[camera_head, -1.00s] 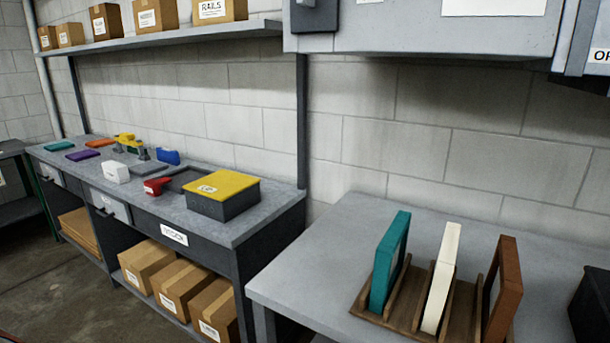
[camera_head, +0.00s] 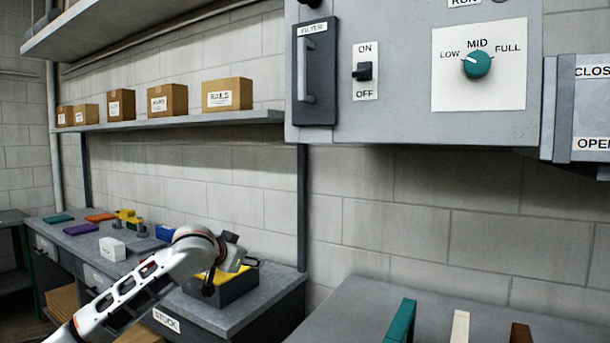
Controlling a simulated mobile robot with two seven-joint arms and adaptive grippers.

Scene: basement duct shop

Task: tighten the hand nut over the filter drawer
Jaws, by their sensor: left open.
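The filter drawer (camera_head: 315,75) is a dark upright panel with a FILTER label and a vertical handle, on the left end of the grey wall cabinet (camera_head: 400,110). Above it, a dark knob-like piece (camera_head: 311,3) is cut off by the top edge of the picture; it may be the hand nut. My left gripper (camera_head: 232,277) is open, with nothing seen between its fingers. It is in front of the yellow-topped box on the stock bench, below and left of the drawer, well apart from it. My right gripper is not in view.
The cabinet also carries an ON/OFF switch (camera_head: 364,71) and a teal dial (camera_head: 477,64). A shelf (camera_head: 180,122) with cardboard boxes runs left of it. Below stand the stock bench (camera_head: 270,300) and a grey table (camera_head: 350,300) with upright coloured panels. The wall between is clear.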

